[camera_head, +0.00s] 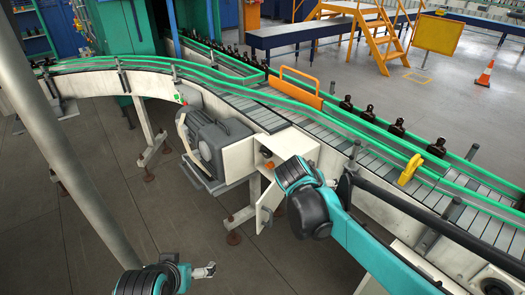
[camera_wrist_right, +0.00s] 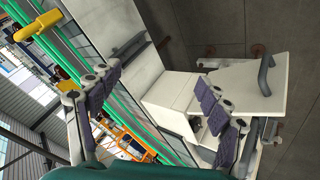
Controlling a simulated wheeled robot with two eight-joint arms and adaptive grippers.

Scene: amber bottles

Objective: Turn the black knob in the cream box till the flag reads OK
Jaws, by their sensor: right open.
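The cream box (camera_head: 294,147) is on the near side of the conveyor, with its door (camera_head: 268,205) swung open. In the right wrist view the box (camera_wrist_right: 172,92) and its door (camera_wrist_right: 240,85) with a grey handle lie beyond my fingers. My right gripper (camera_wrist_right: 157,73) is open and empty, apart from the box; in the head view my right wrist hides it. A dark spot inside the box may be the black knob, but I cannot be sure. I cannot read any flag. My left gripper (camera_head: 207,271) is low at the bottom, away from the box; its jaw opening is unclear.
A grey motor (camera_head: 218,140) sits left of the box. The conveyor (camera_head: 240,103) with green rails runs behind, carrying several amber bottles (camera_head: 397,127). A yellow clamp (camera_head: 410,169) is on the near rail. The floor (camera_head: 90,210) in front is clear, apart from a slanting grey post (camera_head: 60,145).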

